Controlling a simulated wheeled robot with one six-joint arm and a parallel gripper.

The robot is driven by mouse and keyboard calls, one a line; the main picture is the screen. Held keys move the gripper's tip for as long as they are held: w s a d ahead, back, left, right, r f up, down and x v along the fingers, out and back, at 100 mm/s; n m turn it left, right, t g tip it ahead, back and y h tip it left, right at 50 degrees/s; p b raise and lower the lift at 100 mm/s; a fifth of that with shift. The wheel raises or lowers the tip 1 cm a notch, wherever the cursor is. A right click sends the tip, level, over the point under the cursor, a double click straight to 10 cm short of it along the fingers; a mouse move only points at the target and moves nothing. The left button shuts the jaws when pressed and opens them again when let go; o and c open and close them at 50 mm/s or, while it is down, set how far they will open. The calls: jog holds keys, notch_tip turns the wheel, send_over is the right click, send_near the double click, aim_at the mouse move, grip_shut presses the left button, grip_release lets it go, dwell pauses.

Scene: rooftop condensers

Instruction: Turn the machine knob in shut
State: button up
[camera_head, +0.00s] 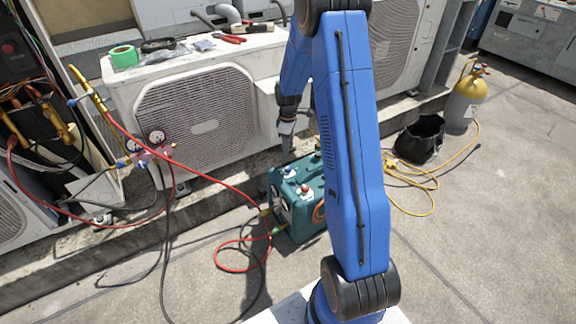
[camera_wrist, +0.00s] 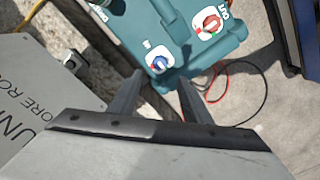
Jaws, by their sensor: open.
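The teal machine (camera_head: 296,222) stands on the ground by the ledge, partly hidden behind my arm. On its top are a blue knob (camera_head: 289,172) and a red knob (camera_head: 305,189). In the wrist view, the blue knob (camera_wrist: 161,64) sits on a white round plate with a label that seems to read IN. The red knob (camera_wrist: 209,25) is beside an OUT label. My gripper (camera_head: 287,150) points down above the machine's top. In the wrist view, its open fingers (camera_wrist: 161,79) stand apart, with the blue knob just beyond and between their tips. No contact shows.
A red hose (camera_head: 215,181) and dark hoses run to the machine's left side. White condenser units (camera_head: 196,120) stand behind on the ledge. To the right are a black bag (camera_head: 420,138), a yellow hose (camera_head: 412,187) and a yellow-topped cylinder (camera_head: 465,103). Front right pavement is clear.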

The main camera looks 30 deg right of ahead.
aim_at(288, 167)
notch_tip(288, 167, down, 10)
jog(key=shift+f, duration=0.25)
dwell(0.3)
jog(key=c, duration=1)
